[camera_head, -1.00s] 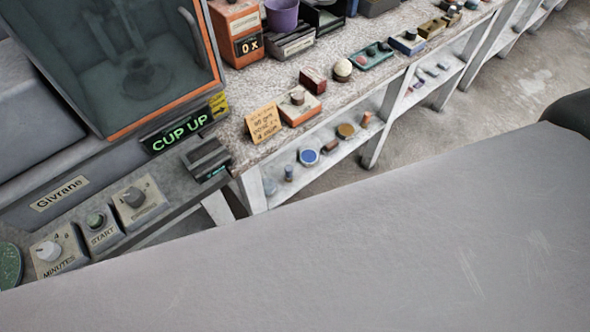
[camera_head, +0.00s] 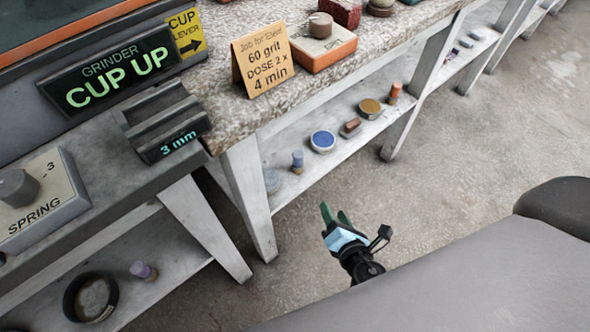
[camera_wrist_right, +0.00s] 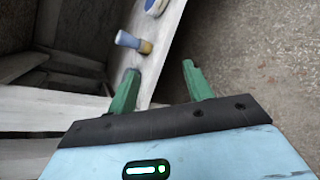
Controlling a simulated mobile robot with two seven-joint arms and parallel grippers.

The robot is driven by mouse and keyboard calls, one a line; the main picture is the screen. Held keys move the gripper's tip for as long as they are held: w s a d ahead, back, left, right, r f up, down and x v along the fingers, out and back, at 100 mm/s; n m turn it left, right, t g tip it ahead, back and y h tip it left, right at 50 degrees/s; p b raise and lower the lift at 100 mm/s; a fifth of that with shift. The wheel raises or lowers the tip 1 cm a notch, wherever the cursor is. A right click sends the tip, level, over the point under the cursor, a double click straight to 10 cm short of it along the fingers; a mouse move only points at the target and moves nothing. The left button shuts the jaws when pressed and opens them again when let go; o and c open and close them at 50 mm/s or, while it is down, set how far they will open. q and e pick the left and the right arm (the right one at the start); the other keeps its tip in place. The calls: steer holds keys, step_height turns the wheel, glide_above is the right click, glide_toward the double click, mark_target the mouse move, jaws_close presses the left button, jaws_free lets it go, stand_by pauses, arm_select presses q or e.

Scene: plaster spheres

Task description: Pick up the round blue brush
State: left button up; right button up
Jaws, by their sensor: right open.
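A small round blue brush (camera_head: 297,161) with a paler end stands on the lower shelf below the speckled counter. In the right wrist view the blue brush (camera_wrist_right: 130,40) has a tan end and lies ahead of the fingers, above and left of the gap between them. My right gripper (camera_head: 336,214), with green fingers, is open and empty. It is over the floor in front of the shelf, apart from the brush. The right gripper (camera_wrist_right: 161,76) also shows open in the wrist view. My left gripper is not in view.
A blue-topped round disc (camera_head: 322,141) sits right of the brush and a grey disc (camera_head: 271,180) left of it. A reddish block (camera_head: 350,128) and an ochre disc (camera_head: 370,108) lie farther along. White shelf legs (camera_head: 249,195) flank the shelf. The floor (camera_head: 440,170) is clear.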

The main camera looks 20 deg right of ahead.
mark_target(299, 164)
steer(key=w+n+t+b, duration=0.1)
steer(key=w+n+b, duration=0.1)
steer(key=w+n, duration=0.1)
steer(key=w+a+f+n+t+b, duration=0.1)
steer(key=w+n+b, duration=0.2)
steer(key=w, duration=0.2)
steer(key=w+a+n+t+b, duration=0.1)
steer(key=w+n+t+b, duration=0.1)
steer(key=w+n, duration=0.1)
steer(key=shift+w+f+n+b, duration=0.2)
steer(key=shift+w+n+b, duration=0.15)
steer(key=shift+w+n, duration=0.05)
steer(key=shift+w, duration=1.3)
steer(key=w, duration=0.1)
steer(key=w+b, duration=0.1)
steer(key=w, duration=0.2)
steer(key=shift+w+a+f, duration=0.1)
steer(key=shift+w+a, duration=0.1)
steer(key=shift+a, duration=0.05)
steer(key=shift+w, duration=0.4)
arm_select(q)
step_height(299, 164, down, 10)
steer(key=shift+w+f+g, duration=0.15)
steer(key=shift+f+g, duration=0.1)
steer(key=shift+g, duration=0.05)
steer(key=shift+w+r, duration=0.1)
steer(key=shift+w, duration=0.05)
arm_select(e)
steer(key=c, duration=1.1)
